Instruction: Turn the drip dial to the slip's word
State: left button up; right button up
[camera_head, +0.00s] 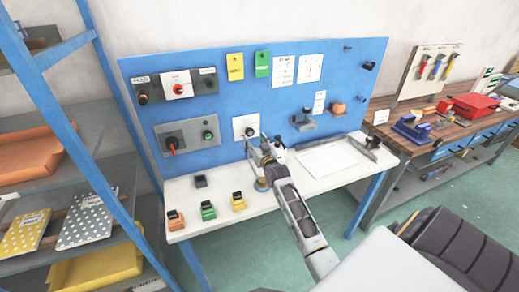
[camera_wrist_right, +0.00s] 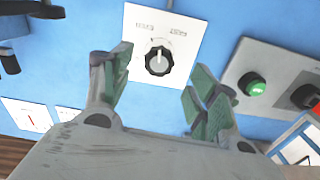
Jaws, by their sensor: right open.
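A black dial on a white plate (camera_head: 246,127) is on the blue board; the wrist view shows its knob (camera_wrist_right: 158,57) with a pale mark toward the picture's top. Small labels on the plate are too small to read. My right gripper (camera_wrist_right: 157,82) is open and empty, its two fingers apart in front of the dial, not visibly touching it. In the head view the right gripper (camera_head: 264,152) is just below the plate. Paper slips (camera_head: 283,70) hang on the board's upper part; their words cannot be read. My left gripper is not in view.
A red-knob plate (camera_head: 178,86) and a grey panel with a red-handled switch and green button (camera_head: 208,135) are left of the dial. Orange, green and yellow blocks (camera_head: 208,211) stand on the white bench. A white sheet (camera_head: 325,158) lies at right. A blue-framed shelf (camera_head: 62,120) stands left.

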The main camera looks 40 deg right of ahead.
jog(key=shift+v, duration=2.55)
jog(key=shift+a, duration=0.1)
